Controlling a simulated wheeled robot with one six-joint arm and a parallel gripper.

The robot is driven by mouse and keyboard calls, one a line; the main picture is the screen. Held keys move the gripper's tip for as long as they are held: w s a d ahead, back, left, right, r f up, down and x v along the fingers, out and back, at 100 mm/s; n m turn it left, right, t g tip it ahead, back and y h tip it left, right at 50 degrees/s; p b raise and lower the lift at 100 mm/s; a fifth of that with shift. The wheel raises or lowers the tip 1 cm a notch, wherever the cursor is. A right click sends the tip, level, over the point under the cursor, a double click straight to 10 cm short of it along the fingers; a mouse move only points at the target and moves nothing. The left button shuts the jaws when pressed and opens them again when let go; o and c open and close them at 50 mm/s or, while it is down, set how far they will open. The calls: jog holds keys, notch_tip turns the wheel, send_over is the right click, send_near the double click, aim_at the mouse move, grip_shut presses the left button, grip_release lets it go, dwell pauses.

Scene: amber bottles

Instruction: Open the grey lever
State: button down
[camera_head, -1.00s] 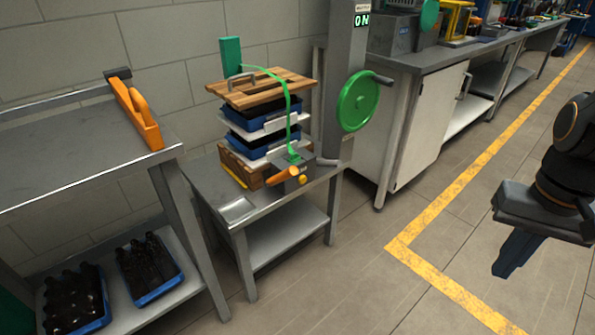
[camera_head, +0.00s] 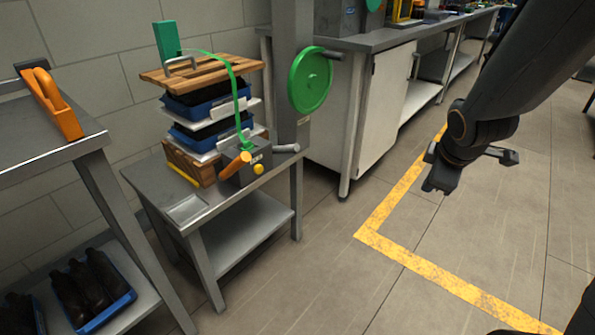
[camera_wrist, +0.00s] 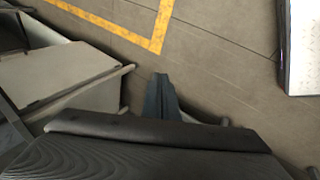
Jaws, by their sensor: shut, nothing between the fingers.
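A short grey lever (camera_head: 286,148) sticks out to the right from a dark grey box (camera_head: 243,166) on the front right of the small metal table. An orange lever (camera_head: 235,165) and a yellow knob (camera_head: 258,169) are on the same box. I cannot make out the grey lever in the wrist view. My gripper (camera_head: 432,186) is over the floor, well to the right of the table and apart from the lever. In the wrist view my gripper (camera_wrist: 160,84) has its fingers together, with nothing between them.
The small metal table (camera_head: 150,178) carries a strapped stack of blue trays (camera_head: 205,101) under a wooden lid (camera_head: 225,68). A column (camera_head: 290,85) with a green wheel (camera_head: 310,80) stands behind. A workbench (camera_head: 395,105) is beyond. Open floor (camera_head: 330,250) lies in front.

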jog(key=w+a+f+n+t+y+b, duration=0.2)
jog(key=w+a+f+n+b, duration=0.25)
jog(key=w+n, duration=0.3)
jog(key=w+a+f+n+t+y+b, duration=0.3)
jog(key=w+a+f+n+b, duration=0.15)
jog(key=w+n, duration=0.3)
jog(key=w+a+f+n+y+b, duration=0.1)
jog(key=a+f+n+y+b, duration=0.2)
jog(key=a+n, duration=1.1)
jog(key=n+y+b, duration=0.2)
jog(key=y+b, duration=0.1)
jog(key=y, duration=0.2)
jog(key=shift+a+b, duration=0.15)
jog(key=shift+b, duration=0.15)
jog(key=shift+w, duration=0.1)
jog(key=b, duration=0.3)
send_near(283, 149)
jog(key=shift+w+a+f, duration=0.65)
jog(key=shift+w+f, duration=0.2)
jog(key=shift+w, duration=0.1)
jog(key=shift+w+a+f, duration=0.6)
jog(key=shift+w+f, duration=0.3)
